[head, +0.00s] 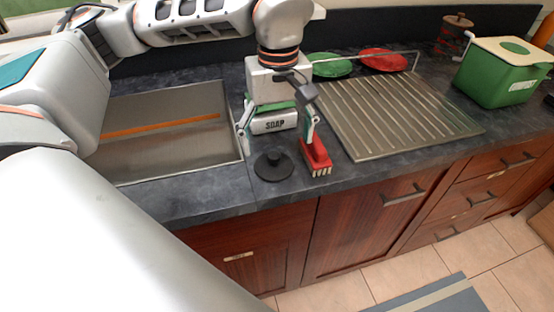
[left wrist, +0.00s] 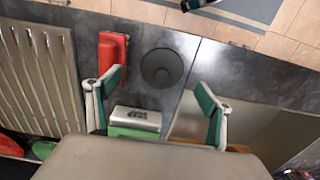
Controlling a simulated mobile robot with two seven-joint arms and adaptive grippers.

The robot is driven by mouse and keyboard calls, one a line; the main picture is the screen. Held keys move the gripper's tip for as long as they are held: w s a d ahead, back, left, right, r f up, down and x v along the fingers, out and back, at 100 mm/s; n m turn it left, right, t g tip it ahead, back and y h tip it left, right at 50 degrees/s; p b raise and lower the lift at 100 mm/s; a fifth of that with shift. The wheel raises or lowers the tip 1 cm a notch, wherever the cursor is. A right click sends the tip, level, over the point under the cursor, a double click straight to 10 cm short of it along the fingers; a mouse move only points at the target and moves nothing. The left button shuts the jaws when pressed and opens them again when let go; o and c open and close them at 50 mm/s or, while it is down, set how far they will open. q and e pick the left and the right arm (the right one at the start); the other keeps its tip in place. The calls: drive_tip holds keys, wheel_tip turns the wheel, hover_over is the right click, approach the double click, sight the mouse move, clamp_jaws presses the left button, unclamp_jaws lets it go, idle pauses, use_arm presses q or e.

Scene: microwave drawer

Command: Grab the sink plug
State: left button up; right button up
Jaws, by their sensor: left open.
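The sink plug (head: 273,166) is a black disc with a raised knob, lying flat on the dark counter between the sink and the drainboard. It also shows in the left wrist view (left wrist: 162,68), beyond the fingertips. My left gripper (head: 277,138) points down above the counter, open and empty, its fingers apart around the space behind the plug. In the left wrist view the gripper (left wrist: 160,82) has its green-padded fingers to either side of the plug's line. I cannot tell its exact height above the plug. My right gripper is not clearly in view.
A red brush (head: 316,157) lies right beside the plug, near one finger. A soap box (head: 274,122) stands behind it. The sink (head: 165,157) is left, the ridged drainboard (head: 395,112) right. A green bin (head: 503,78) stands far right. The counter's front edge is close.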

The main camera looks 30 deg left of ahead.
sight(274, 156)
use_arm(q)
drive_tip(key=f, duration=0.5)
drive_tip(key=shift+s+a, duration=0.2)
drive_tip(key=shift+a, duration=0.2)
drive_tip(key=shift+w+f, duration=0.1)
drive_tip(key=shift+f, duration=0.25)
drive_tip(key=shift+c, duration=0.3)
clamp_jaws()
